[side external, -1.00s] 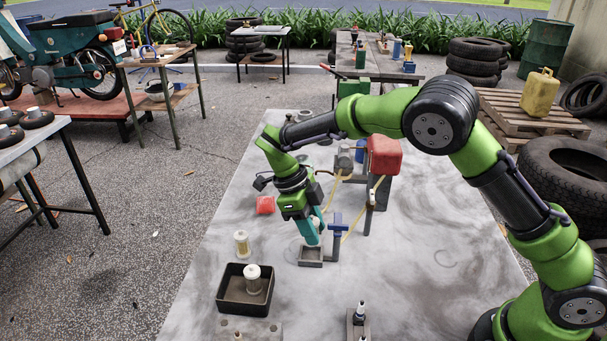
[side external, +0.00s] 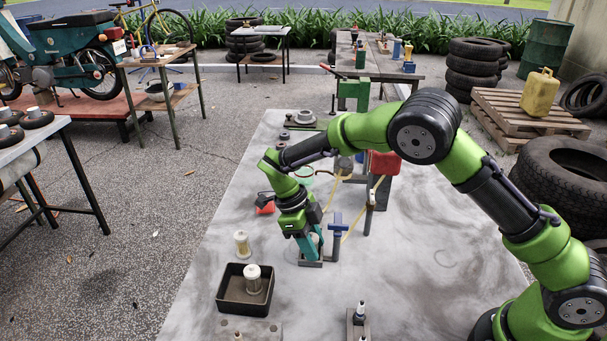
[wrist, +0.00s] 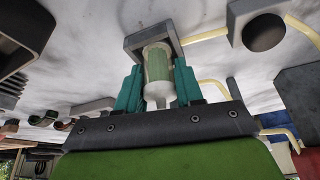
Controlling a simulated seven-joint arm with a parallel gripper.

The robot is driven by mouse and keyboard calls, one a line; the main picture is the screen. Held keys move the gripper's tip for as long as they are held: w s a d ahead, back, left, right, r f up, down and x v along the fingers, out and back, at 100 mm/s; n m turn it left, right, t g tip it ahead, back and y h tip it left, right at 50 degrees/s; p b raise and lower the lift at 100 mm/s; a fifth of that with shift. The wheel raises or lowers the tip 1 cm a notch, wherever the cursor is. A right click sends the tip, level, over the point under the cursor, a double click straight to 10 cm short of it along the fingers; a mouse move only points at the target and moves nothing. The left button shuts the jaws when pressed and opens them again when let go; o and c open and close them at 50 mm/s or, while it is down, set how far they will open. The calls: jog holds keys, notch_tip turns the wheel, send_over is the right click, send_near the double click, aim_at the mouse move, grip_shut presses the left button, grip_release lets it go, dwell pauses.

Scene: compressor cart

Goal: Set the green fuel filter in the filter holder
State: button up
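The green fuel filter (wrist: 157,66), a clear-sided cylinder with a green body and pale ends, is between the teal fingers of my gripper (wrist: 158,88) in the wrist view. The fingers press on both sides of it. Its far end is at the mouth of the square grey filter holder (wrist: 133,42); how deep it sits inside cannot be told. In the side view my gripper (side external: 308,246) points down over the holder (side external: 311,263), and the fingers mostly hide the filter.
A blue-handled clamp (side external: 336,222) stands close right of the holder. A yellowish filter (side external: 242,244) stands left on the bench. A black tray (side external: 230,302) in front holds a white-capped filter (side external: 253,280). A red box (side external: 385,164) on a stand is behind. The bench's right side is clear.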

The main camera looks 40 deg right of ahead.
jog(key=v, duration=1.2)
jog(key=s+d+r+n+t+y, duration=0.2)
jog(key=s+d+r+n, duration=0.1)
jog(key=d+r+n, duration=0.3)
jog(key=s+d+r+n+t, duration=0.1)
jog(key=s+n+t, duration=0.2)
jog(key=s+n, duration=0.3)
jog(key=s+d+r+n+t+y, duration=0.1)
jog(key=s+d+r+n+t, duration=0.1)
jog(key=s+n, duration=0.5)
jog(key=s+d+r+n+t+y, duration=0.1)
jog(key=s+r+n+t, duration=0.1)
jog(key=s+n, duration=0.4)
jog(key=shift+s+d+t, duration=0.2)
jog(key=shift+t, duration=0.7)
jog(key=shift+r, duration=0.1)
